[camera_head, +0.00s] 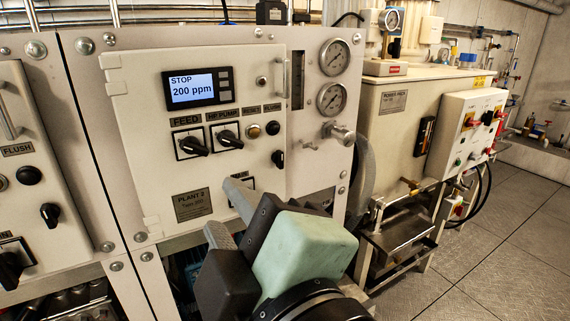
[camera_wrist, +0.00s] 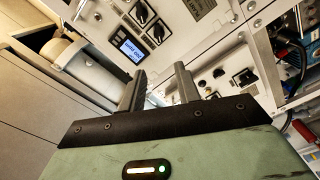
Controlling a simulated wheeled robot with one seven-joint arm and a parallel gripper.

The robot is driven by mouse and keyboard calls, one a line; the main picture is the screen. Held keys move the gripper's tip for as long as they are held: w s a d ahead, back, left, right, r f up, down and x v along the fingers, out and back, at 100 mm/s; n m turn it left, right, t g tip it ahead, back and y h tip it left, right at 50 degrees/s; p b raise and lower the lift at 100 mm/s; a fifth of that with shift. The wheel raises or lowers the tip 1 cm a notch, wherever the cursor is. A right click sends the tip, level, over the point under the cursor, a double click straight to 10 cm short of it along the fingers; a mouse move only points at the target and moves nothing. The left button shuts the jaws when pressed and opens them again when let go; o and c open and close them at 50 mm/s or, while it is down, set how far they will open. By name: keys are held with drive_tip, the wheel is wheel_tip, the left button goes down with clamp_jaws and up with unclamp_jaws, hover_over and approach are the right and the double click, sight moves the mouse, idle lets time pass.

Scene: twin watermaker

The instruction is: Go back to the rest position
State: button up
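My gripper (camera_head: 221,206) is in front of the lower part of the white Plant 2 panel (camera_head: 140,120) in the head view. Its two grey fingers are apart with nothing between them, as the wrist view of the gripper (camera_wrist: 160,72) also shows. One finger covers part of a label and control low on the panel. I cannot tell whether the fingertips touch the panel. The panel's display (camera_head: 192,88) reads "STOP 200 ppm". The feed knob (camera_head: 192,146) and the HP pump knob (camera_head: 228,138) are above the gripper.
A left panel (camera_head: 25,150) carries a flush label and knobs. Pressure gauges (camera_head: 335,57) and a protruding valve (camera_head: 340,133) are right of the panel. A beige tank unit (camera_head: 400,120) stands further right. The tiled floor (camera_head: 500,250) at the right is clear.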

idle(0.3)
wheel_tip(320, 180, down, 11)
drive_tip(key=w+d+m+g+h, duration=0.15)
drive_tip(key=m+g, duration=0.25)
drive_tip(key=g, duration=0.5)
drive_tip(key=s+d+f+m+g+h, duration=0.1)
drive_tip(key=d+f+m+g+h, duration=0.2)
drive_tip(key=d, duration=0.6)
drive_tip(key=s+d+f+m+g+h, duration=0.2)
drive_tip(key=d+f+m+g+h, duration=0.1)
drive_tip(key=d, duration=0.6)
drive_tip(key=shift+s+m+h, duration=0.25)
drive_tip(key=shift+m+h, duration=0.05)
drive_tip(key=shift+h, duration=0.25)
